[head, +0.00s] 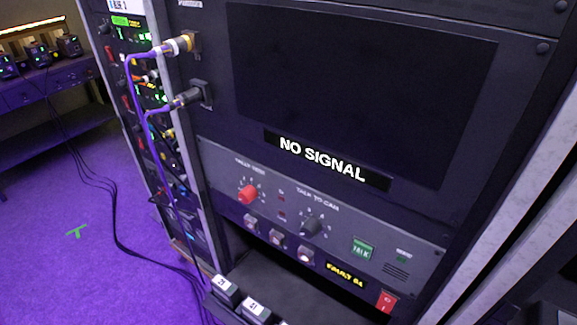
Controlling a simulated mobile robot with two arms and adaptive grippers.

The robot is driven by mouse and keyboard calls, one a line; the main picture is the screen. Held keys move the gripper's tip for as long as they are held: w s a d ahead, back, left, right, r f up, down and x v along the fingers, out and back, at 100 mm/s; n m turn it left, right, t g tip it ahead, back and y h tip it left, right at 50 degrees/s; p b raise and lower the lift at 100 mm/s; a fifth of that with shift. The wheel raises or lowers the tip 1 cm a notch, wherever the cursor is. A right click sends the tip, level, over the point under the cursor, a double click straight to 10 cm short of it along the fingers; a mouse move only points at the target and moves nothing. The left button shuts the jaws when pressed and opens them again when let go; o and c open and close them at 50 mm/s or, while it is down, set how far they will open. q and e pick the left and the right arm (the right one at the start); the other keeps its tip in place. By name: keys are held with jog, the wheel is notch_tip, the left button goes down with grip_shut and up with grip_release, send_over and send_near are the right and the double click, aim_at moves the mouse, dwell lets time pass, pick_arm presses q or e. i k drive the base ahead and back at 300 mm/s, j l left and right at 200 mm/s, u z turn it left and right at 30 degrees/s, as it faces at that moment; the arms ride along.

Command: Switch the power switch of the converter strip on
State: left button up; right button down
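I cannot tell for sure which part is the converter strip or its power switch. A row of small dark boxes with white labels (225,290) stands on a shelf at the bottom edge, partly cut off. More small dark devices with green lights (38,55) stand on a bench at the far left, under a lit strip (30,27). Neither of my grippers is in view.
A dark monitor (360,85) reads NO SIGNAL above the panel, which has a red knob (248,194), a black knob (312,226) and a green button (362,250). Purple cables (150,130) hang at the rack's left. Black cables (117,225) cross the open purple floor (60,270).

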aim_at(386, 302)
jog(key=l+z, duration=0.15)
jog(key=z, duration=0.6)
jog(key=k, duration=0.05)
